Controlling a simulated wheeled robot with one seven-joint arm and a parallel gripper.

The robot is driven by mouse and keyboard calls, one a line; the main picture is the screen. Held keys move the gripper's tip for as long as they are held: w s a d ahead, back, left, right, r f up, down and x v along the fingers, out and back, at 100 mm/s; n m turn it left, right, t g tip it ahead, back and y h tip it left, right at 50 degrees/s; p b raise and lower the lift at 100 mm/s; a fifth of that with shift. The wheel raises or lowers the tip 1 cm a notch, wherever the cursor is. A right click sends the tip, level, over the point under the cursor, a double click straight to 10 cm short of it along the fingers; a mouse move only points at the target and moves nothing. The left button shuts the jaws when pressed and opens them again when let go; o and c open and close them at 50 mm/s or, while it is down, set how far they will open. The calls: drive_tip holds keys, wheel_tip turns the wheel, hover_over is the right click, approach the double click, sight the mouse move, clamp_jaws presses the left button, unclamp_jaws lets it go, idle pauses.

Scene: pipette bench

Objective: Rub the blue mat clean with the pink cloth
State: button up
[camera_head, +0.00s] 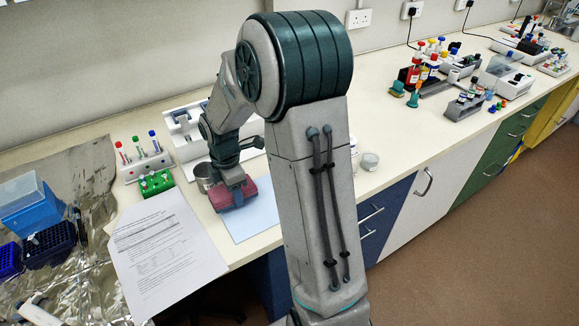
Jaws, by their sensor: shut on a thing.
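The pink cloth (225,198) is a folded dark-pink block at the left part of the light blue mat (254,219). My gripper (235,182) points down and is shut on the cloth from above. The cloth appears to be at the mat's surface, but I cannot tell how firmly it touches. The mat lies near the bench's front edge. My own arm hides its right side, and the cloth covers part of its left. No marks on the mat can be made out at this size.
A metal beaker (205,177) stands close left of the cloth. A printed sheet (165,250) lies left of the mat. A green tube rack (156,184) and a white rack (147,166) stand behind the sheet. A small jar (370,161) stands right of my arm.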

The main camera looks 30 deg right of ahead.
drive_tip(key=shift+s+r+p, duration=0.1)
drive_tip(key=shift+r+p, duration=0.2)
drive_tip(key=shift+r, duration=0.5)
drive_tip(key=shift+d+r+p, duration=0.1)
drive_tip(key=shift+r+p, duration=1.7)
drive_tip(key=shift+r, duration=0.4)
